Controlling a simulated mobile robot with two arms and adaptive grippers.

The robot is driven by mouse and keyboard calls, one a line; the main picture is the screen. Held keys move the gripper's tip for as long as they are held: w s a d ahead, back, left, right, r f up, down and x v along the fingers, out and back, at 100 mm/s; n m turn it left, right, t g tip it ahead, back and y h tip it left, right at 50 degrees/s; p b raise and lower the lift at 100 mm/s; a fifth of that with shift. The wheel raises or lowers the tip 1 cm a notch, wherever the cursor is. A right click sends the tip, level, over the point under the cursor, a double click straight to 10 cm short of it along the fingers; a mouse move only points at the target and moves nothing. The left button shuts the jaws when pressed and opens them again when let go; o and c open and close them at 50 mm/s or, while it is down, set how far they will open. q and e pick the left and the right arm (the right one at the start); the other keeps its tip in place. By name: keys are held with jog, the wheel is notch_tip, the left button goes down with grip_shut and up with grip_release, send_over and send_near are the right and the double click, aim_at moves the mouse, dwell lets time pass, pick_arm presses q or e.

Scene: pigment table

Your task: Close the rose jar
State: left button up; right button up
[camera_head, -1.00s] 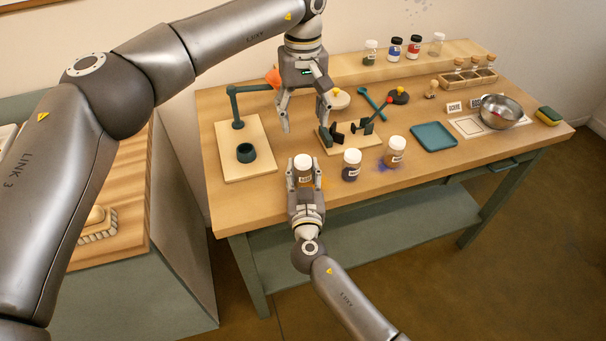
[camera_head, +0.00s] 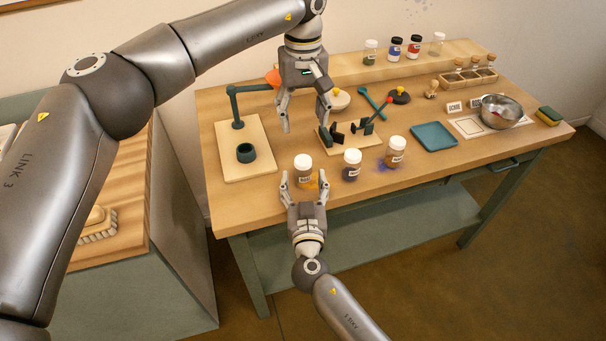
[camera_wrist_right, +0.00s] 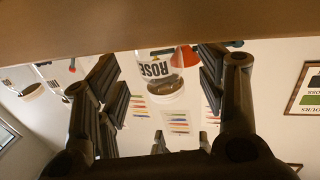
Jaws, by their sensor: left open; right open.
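The rose jar (camera_head: 303,174) stands upright at the table's front edge, with a white lid (camera_head: 302,161) on its mouth. In the right wrist view the picture is upside down, and the jar's ROSE label (camera_wrist_right: 155,69) and white lid (camera_wrist_right: 165,93) show between the fingers. How tight the lid is, I cannot tell. My right gripper (camera_head: 304,184) is open on the near side of the jar, one fingertip to each side, apart from it. My left gripper (camera_head: 304,122) is open and empty above the table, behind the jar.
Two more white-lidded jars, one blue (camera_head: 352,165) and one brown (camera_head: 395,152), stand to the right, with spilled powder nearby. A clamp stand (camera_head: 347,137) lies behind. A teal tray (camera_head: 434,136) and a metal bowl (camera_head: 501,111) are further right.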

jog(key=s, duration=0.8)
jog(key=shift+s+d, duration=0.2)
jog(key=shift+d, duration=0.05)
